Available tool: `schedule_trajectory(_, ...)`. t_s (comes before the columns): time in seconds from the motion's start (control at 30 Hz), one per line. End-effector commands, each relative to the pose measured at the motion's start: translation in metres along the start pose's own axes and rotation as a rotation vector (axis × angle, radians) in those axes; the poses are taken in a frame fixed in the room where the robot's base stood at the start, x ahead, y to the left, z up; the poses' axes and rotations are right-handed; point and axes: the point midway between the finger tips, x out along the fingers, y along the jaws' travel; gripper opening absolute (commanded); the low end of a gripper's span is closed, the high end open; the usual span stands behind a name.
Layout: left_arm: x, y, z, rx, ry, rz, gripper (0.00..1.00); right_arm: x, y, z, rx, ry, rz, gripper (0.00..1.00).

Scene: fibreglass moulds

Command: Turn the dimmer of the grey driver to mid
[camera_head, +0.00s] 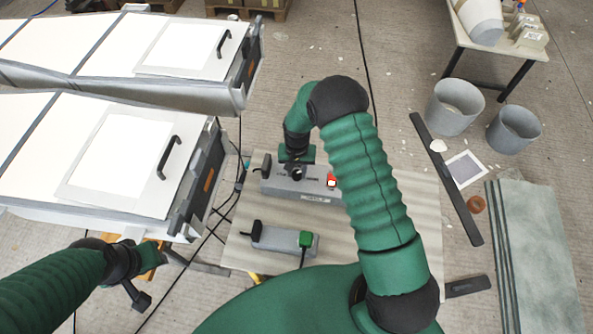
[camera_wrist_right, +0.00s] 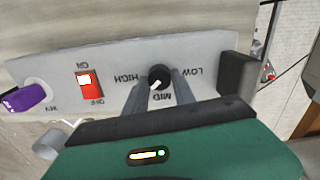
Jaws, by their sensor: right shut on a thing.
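The grey driver (camera_head: 318,193) is a long box on the board, the farther of two. In the right wrist view its panel (camera_wrist_right: 215,50) carries the black dimmer knob (camera_wrist_right: 159,75), with HIGH to the left, MID below and LOW to the right. The knob's white mark points down and a little left, near MID on the HIGH side; the fingers partly hide the surroundings. My right gripper (camera_wrist_right: 160,84) is shut on the knob; it also shows in the head view (camera_head: 296,170). My left gripper (camera_head: 138,297) is low at the left, away from the driver; its jaws are unclear.
The panel has a lit red ON/OFF switch (camera_wrist_right: 89,84) and a purple plug (camera_wrist_right: 24,98). A second box (camera_head: 283,240) with a green part stands nearer on the board (camera_head: 410,200). Grey buckets (camera_head: 455,105) stand at right.

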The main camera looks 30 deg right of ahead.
Motion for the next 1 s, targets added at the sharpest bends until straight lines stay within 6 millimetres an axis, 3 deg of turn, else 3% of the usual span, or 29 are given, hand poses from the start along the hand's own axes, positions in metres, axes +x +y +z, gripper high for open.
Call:
schedule_trajectory(0.6,0.006,0.0,0.0014,0.0,0.0,0.0,0.36,-0.0007,0.0003,-0.0004,-0.565,0.0,0.0,0.0)
schedule_trajectory(1.0,0.0065,0.0,0.0016,0.0,0.0,0.0,0.36,-0.0008,0.0,-0.0003,-0.786,0.0,0.0,0.0)
